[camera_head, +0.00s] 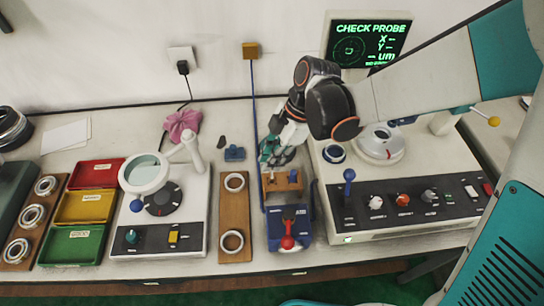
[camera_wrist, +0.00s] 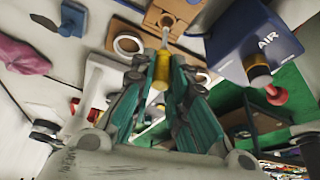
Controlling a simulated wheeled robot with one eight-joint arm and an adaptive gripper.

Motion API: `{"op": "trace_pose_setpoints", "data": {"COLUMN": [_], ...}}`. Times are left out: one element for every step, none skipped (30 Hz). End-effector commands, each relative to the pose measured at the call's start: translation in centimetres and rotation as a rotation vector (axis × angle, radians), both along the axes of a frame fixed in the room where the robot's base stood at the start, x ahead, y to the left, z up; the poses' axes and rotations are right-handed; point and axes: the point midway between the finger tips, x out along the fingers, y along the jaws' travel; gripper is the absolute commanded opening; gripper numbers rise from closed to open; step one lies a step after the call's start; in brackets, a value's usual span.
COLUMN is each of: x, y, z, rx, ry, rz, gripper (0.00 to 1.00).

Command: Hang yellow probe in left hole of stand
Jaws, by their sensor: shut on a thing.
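My gripper (camera_wrist: 161,66) is shut on the yellow probe (camera_wrist: 160,76), its teal fingers on either side of the handle. The probe's thin pale shaft points away from the fingers, toward a brown wooden block in the wrist view. In the head view my gripper (camera_head: 270,152) is just behind the small wooden stand (camera_head: 283,182), left of the white machine. The probe is not clearly visible there. The block in the wrist view (camera_wrist: 178,9) looks like the stand; I cannot tell whether the shaft touches it. The stand's left hole is not clear.
A blue box with a red knob (camera_head: 289,222) stands in front of the stand. A wooden board (camera_head: 233,207) with two rings is to the left. The white machine (camera_head: 400,195) is close on the right. A blue hose (camera_head: 256,110) hangs behind.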

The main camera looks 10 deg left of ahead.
Motion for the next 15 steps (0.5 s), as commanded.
{"op": "trace_pose_setpoints", "data": {"x": [-0.01, -0.01, 0.00, 0.00, 0.00, 0.00, 0.00, 0.00, 0.00, 0.00, 0.00, 0.00, 0.00, 0.00, 0.00], "y": [-0.01, -0.01, -0.01, -0.01, 0.00, 0.00, -0.01, 0.00, 0.00, -0.01, -0.01, 0.00, 0.00, -0.01, 0.00], "z": [-0.02, -0.01, 0.00, 0.00, 0.00, 0.00, 0.00, -0.02, -0.07, -0.11, -0.17, -0.26, -0.33, -0.40, -0.50], "rx": [0.000, 0.000, 0.000, 0.000, 0.000, 0.000, 0.000, 0.000, 0.000, 0.000, 0.000, 0.000, 0.000, 0.000, 0.000], "ry": [0.000, 0.000, 0.000, 0.000, 0.000, 0.000, 0.000, 0.000, 0.000, 0.000, 0.000, 0.000, 0.000, 0.000, 0.000], "rz": [0.000, 0.000, 0.000, 0.000, 0.000, 0.000, 0.000, 0.000, 0.000, 0.000, 0.000, 0.000, 0.000, 0.000, 0.000], "gripper": [0.00, 0.00, 0.00, 0.00, 0.00, 0.00, 0.00, 0.00, 0.00, 0.00, 0.00, 0.00, 0.00, 0.00, 0.00]}}
